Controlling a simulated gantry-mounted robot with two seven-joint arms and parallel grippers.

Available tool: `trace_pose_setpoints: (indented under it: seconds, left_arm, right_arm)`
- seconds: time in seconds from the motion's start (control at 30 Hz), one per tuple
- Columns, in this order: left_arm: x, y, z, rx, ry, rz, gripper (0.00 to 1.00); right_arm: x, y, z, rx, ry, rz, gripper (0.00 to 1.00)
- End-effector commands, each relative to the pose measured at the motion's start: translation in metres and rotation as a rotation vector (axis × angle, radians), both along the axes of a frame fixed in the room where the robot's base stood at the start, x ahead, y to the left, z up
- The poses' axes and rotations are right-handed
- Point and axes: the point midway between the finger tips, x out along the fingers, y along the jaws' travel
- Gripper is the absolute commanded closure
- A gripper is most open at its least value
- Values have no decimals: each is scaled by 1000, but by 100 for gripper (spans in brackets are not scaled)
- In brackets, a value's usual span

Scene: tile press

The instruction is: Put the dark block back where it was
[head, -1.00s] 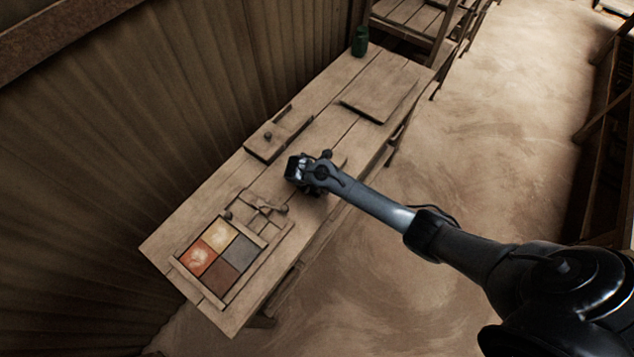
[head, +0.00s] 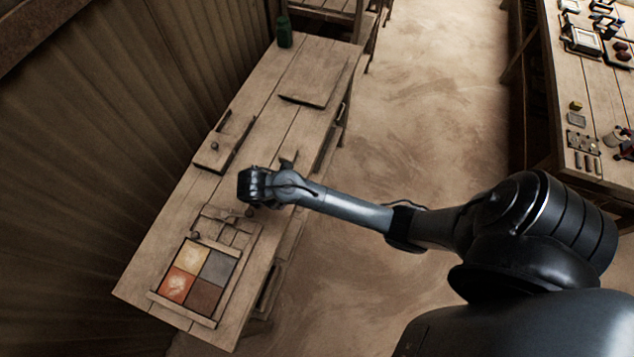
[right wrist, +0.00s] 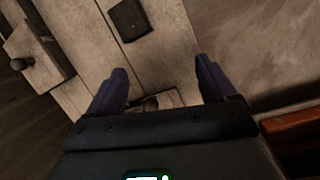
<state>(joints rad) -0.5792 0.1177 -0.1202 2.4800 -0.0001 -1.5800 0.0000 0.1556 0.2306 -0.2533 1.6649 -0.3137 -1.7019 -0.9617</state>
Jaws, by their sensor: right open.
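A dark, flat, roughly square block (right wrist: 130,20) lies on the wooden table in the right wrist view, beyond my fingertips. In the head view I cannot clearly tell the block from the parts around my gripper. My right gripper (head: 252,187) is over the middle of the table, between the knobbed board and the front edge. In the right wrist view its two fingers (right wrist: 160,82) are apart with nothing between them. The tile press frame (head: 186,316) holds yellow, grey, orange and brown squares. My left gripper is not in view.
A board with a knob (head: 212,160) lies near the wall; its knob (right wrist: 20,64) shows in the right wrist view. A flat board (head: 315,85) and a green jar (head: 284,32) are at the far end. A cluttered second table (head: 585,95) stands at right.

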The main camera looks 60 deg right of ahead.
Motion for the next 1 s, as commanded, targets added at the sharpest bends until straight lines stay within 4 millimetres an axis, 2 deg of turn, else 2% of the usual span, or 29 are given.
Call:
trace_pose_setpoints:
  seconds: [0.03,0.13,0.3,0.4,0.5,0.7,1.0]
  left_arm:
    - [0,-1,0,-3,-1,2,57]
    - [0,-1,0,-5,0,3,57]
    - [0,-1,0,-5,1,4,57]
    - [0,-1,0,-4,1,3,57]
    - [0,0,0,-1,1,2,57]
    - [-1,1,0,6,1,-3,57]
    - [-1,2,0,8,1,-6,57]
  right_arm:
    - [-23,11,-4,51,-33,-87,15]
    - [-64,28,1,166,-114,-315,15]
    - [-130,42,25,347,-221,-724,15]
    - [-160,43,43,428,-263,-934,15]
    - [-181,42,59,487,-293,-1095,15]
    - [-199,39,77,541,-321,-1251,15]
    - [-200,39,79,545,-323,-1265,15]
